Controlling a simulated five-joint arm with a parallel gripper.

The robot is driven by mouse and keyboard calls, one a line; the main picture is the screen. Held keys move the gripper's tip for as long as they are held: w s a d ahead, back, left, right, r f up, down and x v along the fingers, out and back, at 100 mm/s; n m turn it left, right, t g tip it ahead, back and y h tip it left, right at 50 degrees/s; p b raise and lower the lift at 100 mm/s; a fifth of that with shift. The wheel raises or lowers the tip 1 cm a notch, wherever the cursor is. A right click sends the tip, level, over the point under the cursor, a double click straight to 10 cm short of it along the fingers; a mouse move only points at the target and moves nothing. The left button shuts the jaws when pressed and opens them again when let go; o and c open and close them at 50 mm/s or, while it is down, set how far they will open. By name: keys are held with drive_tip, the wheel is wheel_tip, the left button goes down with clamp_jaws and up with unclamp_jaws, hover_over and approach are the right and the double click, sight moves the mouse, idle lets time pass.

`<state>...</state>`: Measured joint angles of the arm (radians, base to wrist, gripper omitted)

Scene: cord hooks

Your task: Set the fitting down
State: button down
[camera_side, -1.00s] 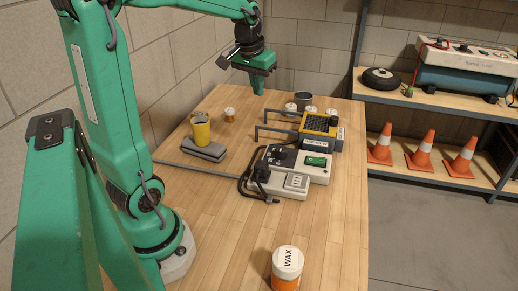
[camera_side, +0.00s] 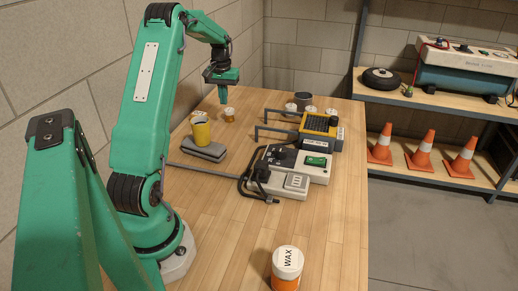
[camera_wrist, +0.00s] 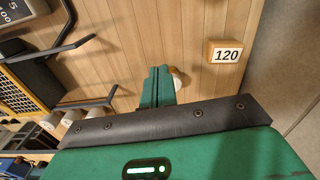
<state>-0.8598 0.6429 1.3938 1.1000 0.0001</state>
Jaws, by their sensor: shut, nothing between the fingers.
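My gripper (camera_side: 222,100) is shut and empty, pointing down over the far left of the bench. In the wrist view its fingers (camera_wrist: 158,84) are together with nothing between them. No part is clearly marked as the fitting. A black plug-like piece (camera_side: 261,173) with a black cord (camera_side: 244,186) sits at the left of the grey-and-white unit (camera_side: 290,184), well to the near side of my gripper. Two grey hook bars (camera_side: 277,130) stick out leftward from the units; they also show in the wrist view (camera_wrist: 62,46).
A small orange jar (camera_side: 229,116) stands close to my gripper. A yellow gridded unit (camera_side: 319,130), white-capped jars and a WAX jar (camera_side: 287,268) are on the bench. A 120 block (camera_wrist: 226,54) shows in the wrist view.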

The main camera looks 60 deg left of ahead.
sight(229, 112)
drive_tip(key=shift+s+a+f, duration=0.15)
drive_tip(key=shift+a+f, duration=0.1)
drive_tip(key=shift+a, duration=0.05)
wheel_tip(229, 112, down, 10)
drive_tip(key=shift+r, duration=0.1)
drive_tip(key=shift+w+a, duration=1.3)
drive_tip(key=shift+a, duration=0.2)
drive_tip(key=shift+w+a, duration=1.2)
drive_tip(key=shift+a, duration=0.2)
drive_tip(key=shift+w+a, duration=1.2)
drive_tip(key=shift+a, duration=0.2)
drive_tip(key=shift+s+d, duration=0.2)
